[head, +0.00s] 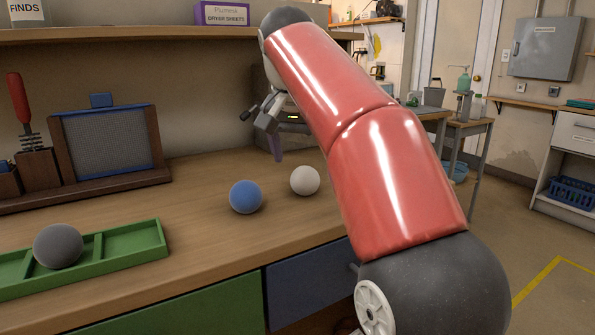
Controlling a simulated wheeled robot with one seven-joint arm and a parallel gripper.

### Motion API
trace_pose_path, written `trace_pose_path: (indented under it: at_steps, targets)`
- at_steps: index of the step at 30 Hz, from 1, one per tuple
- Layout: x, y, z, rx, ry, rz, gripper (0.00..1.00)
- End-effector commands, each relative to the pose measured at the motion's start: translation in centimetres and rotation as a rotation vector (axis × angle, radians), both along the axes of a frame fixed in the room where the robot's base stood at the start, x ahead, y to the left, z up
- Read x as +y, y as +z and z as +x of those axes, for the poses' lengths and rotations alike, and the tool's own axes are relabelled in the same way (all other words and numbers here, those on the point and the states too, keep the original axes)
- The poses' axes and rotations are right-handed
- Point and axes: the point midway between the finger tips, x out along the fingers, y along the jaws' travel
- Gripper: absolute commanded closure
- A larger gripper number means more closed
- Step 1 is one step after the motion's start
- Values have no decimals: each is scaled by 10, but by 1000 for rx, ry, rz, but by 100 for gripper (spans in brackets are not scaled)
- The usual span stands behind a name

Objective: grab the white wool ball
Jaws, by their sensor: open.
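The white wool ball (305,180) rests on the wooden counter, just right of a blue ball (245,197) and apart from it. My red arm reaches across the counter from the lower right. My gripper (277,152) hangs above the counter, behind and a little left of the white ball, open and not touching it. The arm hides part of the gripper, and its fingers are only partly visible.
A grey ball (58,245) sits in a green divided tray (137,241) at the front left. A framed mesh screen (108,143) and a red-handled tool (19,98) stand at the back left. A shelf (130,32) with a purple box (221,14) runs above. The counter between tray and blue ball is clear.

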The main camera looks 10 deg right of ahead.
Motion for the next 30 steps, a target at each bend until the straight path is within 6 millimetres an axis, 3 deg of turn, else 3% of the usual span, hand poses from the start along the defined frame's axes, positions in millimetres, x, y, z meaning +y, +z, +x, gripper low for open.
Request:
trace_pose_path:
  at_steps: [5,21,30]
  targets:
    - [2,5,14,-1,-49,7,19]
    - [-11,-58,36,-1,-54,7,19]
    - [-13,-64,39,-3,-53,7,19]
